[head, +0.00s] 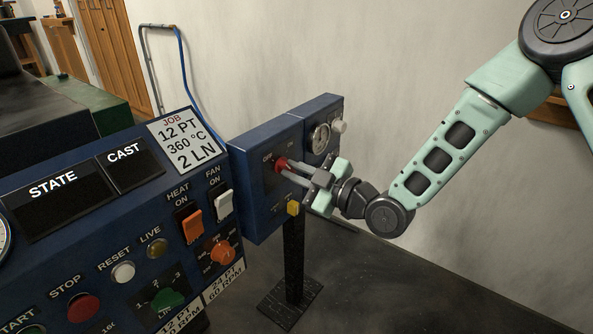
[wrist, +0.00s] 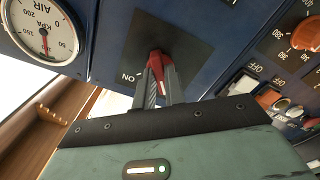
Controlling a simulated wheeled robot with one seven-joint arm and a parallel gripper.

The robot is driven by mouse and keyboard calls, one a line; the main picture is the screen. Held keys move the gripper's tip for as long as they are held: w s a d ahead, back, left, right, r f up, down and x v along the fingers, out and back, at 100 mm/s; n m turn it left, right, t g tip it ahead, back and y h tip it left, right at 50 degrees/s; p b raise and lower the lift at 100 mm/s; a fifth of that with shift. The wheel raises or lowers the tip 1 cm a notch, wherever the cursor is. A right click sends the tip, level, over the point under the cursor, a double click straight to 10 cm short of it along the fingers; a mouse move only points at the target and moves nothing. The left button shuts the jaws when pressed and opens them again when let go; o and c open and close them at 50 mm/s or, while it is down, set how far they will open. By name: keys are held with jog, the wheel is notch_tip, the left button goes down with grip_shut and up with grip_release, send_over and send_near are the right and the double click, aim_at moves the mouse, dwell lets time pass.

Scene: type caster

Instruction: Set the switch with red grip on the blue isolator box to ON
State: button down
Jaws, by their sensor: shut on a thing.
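The blue isolator box (head: 258,205) stands on a black post right of the large control panel. Its switch with a red grip (head: 281,163) sits on a dark plate with OFF and ON labels above it in the head view. My gripper (head: 286,168) reaches in from the right and is shut on the red grip.
The control panel (head: 100,225) with buttons and rocker switches is close on the left. Open floor (head: 400,290) lies to the right.

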jog(key=m+p, duration=0.1)
jog(key=m, duration=0.3)
jog(key=m+p, duration=0.1)
jog(key=m, duration=0.3)
jog(key=m+p, duration=0.2)
jog(key=m, duration=0.2)
jog(key=shift+s+m, duration=0.1)
jog(key=shift+m, duration=0.2)
jog(key=shift+m+p, duration=0.65)
jog(key=shift+m, duration=1.25)
jog(key=shift+f, duration=0.1)
jog(key=c, duration=1.5)
grip_release()
jog(key=shift+o, duration=0.2)
